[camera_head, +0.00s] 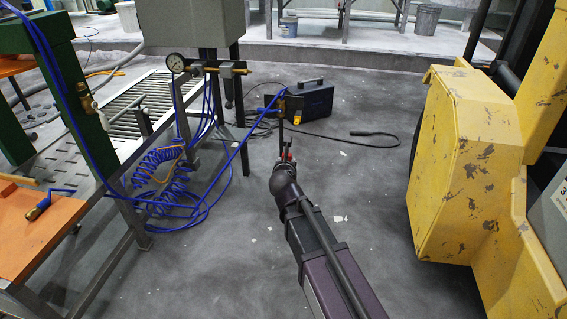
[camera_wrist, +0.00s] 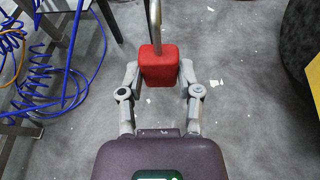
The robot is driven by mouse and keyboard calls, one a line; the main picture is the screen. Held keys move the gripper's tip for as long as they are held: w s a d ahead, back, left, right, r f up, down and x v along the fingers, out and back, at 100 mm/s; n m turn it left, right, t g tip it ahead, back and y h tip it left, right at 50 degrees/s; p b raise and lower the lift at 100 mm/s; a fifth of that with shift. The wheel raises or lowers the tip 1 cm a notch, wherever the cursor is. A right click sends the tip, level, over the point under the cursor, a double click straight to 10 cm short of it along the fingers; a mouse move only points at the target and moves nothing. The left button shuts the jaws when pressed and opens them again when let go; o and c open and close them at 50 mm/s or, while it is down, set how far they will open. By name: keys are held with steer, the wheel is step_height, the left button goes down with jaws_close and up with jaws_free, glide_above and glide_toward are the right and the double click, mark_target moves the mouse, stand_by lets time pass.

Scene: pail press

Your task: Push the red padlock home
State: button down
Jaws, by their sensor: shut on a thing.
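The red padlock (camera_wrist: 160,66) sits between the fingertips of my gripper (camera_wrist: 160,78) in the wrist view. My gripper is shut on the padlock's sides. A grey metal shackle (camera_wrist: 154,22) rises from the top of the padlock and leaves the picture. In the head view my gripper (camera_head: 286,158) is near the middle, below a blue-handled valve (camera_head: 268,109) with a dark plate. Only small red parts of the padlock show there. How far the shackle is seated in the body cannot be told.
A yellow machine (camera_head: 465,165) stands close on the right. Coiled blue hoses (camera_head: 165,175) and a metal frame are on the left. A pressure gauge (camera_head: 176,63) sits on the pipe. A dark case (camera_head: 308,98) lies behind the valve. Grey floor is open around my arm.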

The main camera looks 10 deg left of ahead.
steer(key=shift+a, duration=0.1)
steer(key=shift+s+a, duration=0.15)
steer(key=shift+a, duration=0.1)
steer(key=shift+a+m+h, duration=0.1)
steer(key=shift+m+h, duration=0.3)
steer(key=shift+h, duration=0.1)
steer(key=w+d, duration=0.1)
steer(key=w, duration=2.1)
steer(key=shift+d, duration=0.15)
steer(key=shift+f+b, duration=2.55)
stand_by(0.8)
